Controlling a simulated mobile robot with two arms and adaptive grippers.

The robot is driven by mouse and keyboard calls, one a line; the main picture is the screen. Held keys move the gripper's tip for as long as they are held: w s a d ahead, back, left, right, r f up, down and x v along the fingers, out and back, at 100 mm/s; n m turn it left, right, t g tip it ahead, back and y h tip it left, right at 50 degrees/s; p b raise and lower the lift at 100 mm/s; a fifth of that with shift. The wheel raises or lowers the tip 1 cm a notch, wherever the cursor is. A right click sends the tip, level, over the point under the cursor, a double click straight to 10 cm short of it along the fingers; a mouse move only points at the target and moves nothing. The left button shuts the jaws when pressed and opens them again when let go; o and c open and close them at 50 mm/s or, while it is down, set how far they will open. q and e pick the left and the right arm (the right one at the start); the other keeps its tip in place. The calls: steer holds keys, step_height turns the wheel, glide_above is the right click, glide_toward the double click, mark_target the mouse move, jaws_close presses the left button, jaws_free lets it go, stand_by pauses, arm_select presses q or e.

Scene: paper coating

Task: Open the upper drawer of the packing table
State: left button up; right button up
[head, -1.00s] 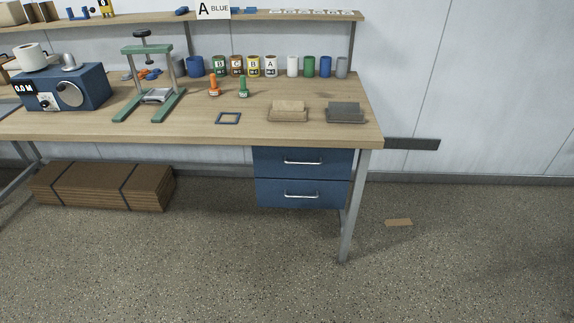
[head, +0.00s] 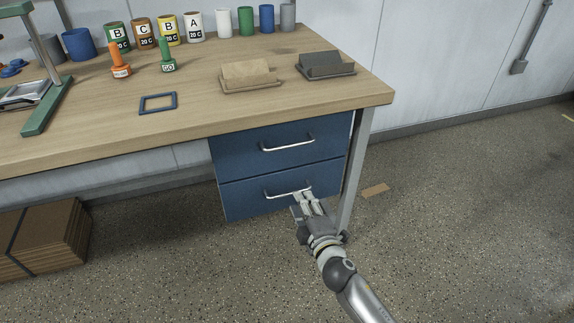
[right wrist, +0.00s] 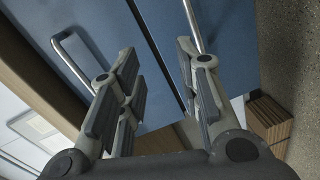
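The upper drawer (head: 235,150) of the packing table (head: 365,98) is blue and shut, with a bar handle (head: 288,144). The lower drawer (head: 240,200) beneath it is also shut, with its own handle (head: 288,192). My right gripper (head: 304,199) is in front of the lower drawer, near the right end of its handle. In the right wrist view the gripper (right wrist: 157,55) is open and empty. The upper handle (right wrist: 72,62) shows left of its fingers, and the lower handle (right wrist: 193,25) shows just past the right finger's tip. My left gripper is not in view.
The table leg (head: 355,165) stands close to the right of the drawers. Stacked cardboard (head: 45,240) lies on the floor at left. Cans, stamps and two small trays stand on the tabletop. The floor right of the table is open, apart from a small brown piece (head: 375,190).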

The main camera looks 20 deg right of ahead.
mark_target(287, 147)
step_height(287, 147, up, 10)
steer(key=n+t+b, duration=0.3)
steer(key=t, duration=0.1)
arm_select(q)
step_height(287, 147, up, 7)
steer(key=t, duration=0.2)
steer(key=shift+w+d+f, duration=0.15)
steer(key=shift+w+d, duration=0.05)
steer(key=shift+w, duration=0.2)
arm_select(e)
steer(key=shift+y, duration=0.3)
steer(key=shift+a+x, duration=0.2)
steer(key=shift+x, duration=2.55)
steer(key=shift+a+x, duration=0.2)
steer(key=shift+x, duration=2.6)
steer(key=shift+f, duration=0.15)
jaws_close()
